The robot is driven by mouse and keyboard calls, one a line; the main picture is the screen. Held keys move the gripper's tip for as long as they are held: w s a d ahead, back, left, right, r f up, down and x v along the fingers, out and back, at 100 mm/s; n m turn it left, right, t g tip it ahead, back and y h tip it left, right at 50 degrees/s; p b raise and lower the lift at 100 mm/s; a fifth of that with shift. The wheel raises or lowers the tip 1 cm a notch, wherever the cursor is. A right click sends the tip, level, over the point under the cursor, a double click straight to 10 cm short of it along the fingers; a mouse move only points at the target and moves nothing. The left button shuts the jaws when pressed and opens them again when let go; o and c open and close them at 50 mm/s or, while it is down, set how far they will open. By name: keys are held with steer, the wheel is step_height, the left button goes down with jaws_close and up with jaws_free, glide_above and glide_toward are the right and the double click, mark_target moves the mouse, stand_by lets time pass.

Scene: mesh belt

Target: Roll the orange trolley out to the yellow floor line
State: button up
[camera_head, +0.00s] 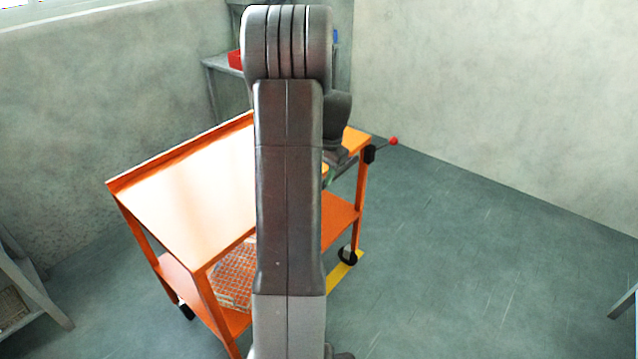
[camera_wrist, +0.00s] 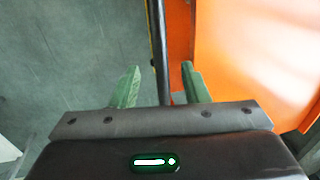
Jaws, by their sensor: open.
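The orange trolley (camera_head: 180,185) stands left of centre in the head view, with a top and a lower shelf on casters. Its orange side and top fill the right of the wrist view (camera_wrist: 245,50). A dark bar (camera_wrist: 158,45) runs beside its edge. My gripper (camera_wrist: 160,68) is open, its green fingers on either side of the bar in the wrist picture, with gaps showing; whether the bar is at finger depth I cannot tell. In the head view my arm hides most of the gripper and part of the trolley. The yellow floor line (camera_head: 343,274) shows by the right caster.
A wire mesh basket (camera_head: 232,278) sits on the lower shelf. A red knob (camera_head: 393,141) sticks out beyond the trolley's far right corner. A grey shelf (camera_head: 218,63) with a red bin (camera_head: 235,60) stands behind. A grey stand (camera_head: 28,290) is at left.

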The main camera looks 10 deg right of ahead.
step_height(320, 180, up, 8)
steer(key=s+d, duration=0.1)
steer(key=shift+s, duration=0.1)
stand_by(0.3)
steer(key=f, duration=0.4)
steer(key=w+a+f, duration=0.1)
steer(key=f, duration=0.4)
steer(key=w+f, duration=0.1)
steer(key=f, duration=0.3)
steer(key=shift+a+f, duration=0.3)
steer(key=shift+a, duration=0.1)
steer(key=shift+s+d, duration=0.2)
steer(key=shift+r, duration=0.1)
